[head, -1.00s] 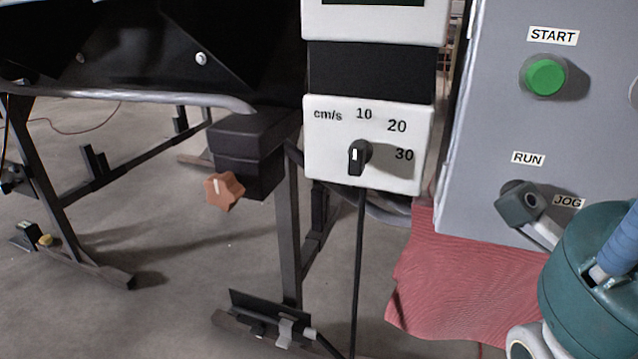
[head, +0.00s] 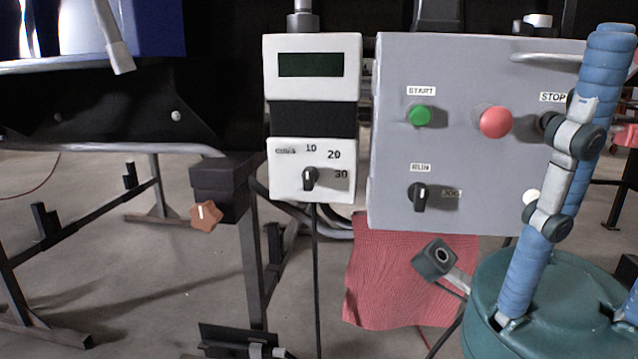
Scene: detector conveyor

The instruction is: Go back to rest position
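Neither of my grippers shows in the head view. A grey control panel (head: 465,150) faces me right of centre. It carries a green START button (head: 419,114), a red button (head: 496,122) and a black selector knob (head: 420,197) between the labels RUN and JOG. Left of it hangs a white speed controller (head: 312,118) with a dark display and a black dial (head: 310,179) beside the marks 10, 20 and 30 cm/s. I cannot tell the exact dial setting.
A red cloth (head: 395,280) hangs below the panel. A conveyor frame with an orange-brown star knob (head: 206,217) is at left. Grey floor shows at lower left.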

